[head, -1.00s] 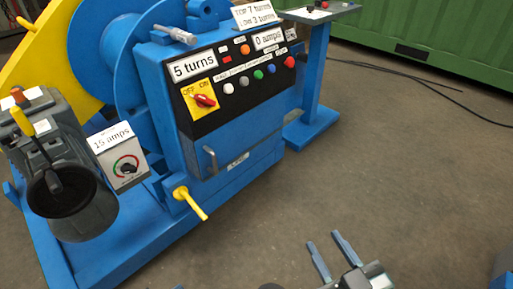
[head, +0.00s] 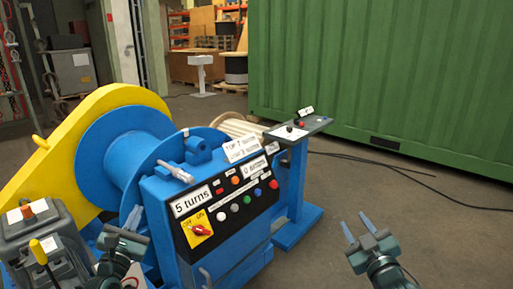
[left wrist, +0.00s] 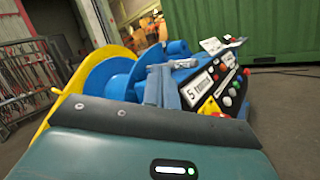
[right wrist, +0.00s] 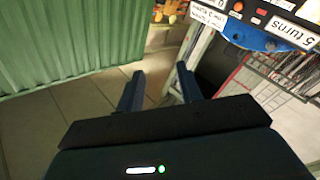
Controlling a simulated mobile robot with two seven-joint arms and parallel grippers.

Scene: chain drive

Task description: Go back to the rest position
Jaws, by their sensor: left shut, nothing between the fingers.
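My left gripper (head: 133,218) is shut and empty. It is raised in front of the blue winch machine (head: 155,205), left of its control panel, and hides the small dial box there. In the left wrist view its fingers (left wrist: 160,88) are together, with the blue drum behind them. My right gripper (head: 358,228) is open and empty over the floor, right of the machine and clear of it. In the right wrist view its fingers (right wrist: 158,88) are apart with bare floor between them.
The control panel (head: 228,205) has a red selector on a yellow plate, several buttons and a "5 turns" display. A blue pedestal (head: 297,180) stands right of it. A green container (head: 400,80) is behind. Black cables (head: 400,168) lie on the floor. A grey motor (head: 45,245) is at left.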

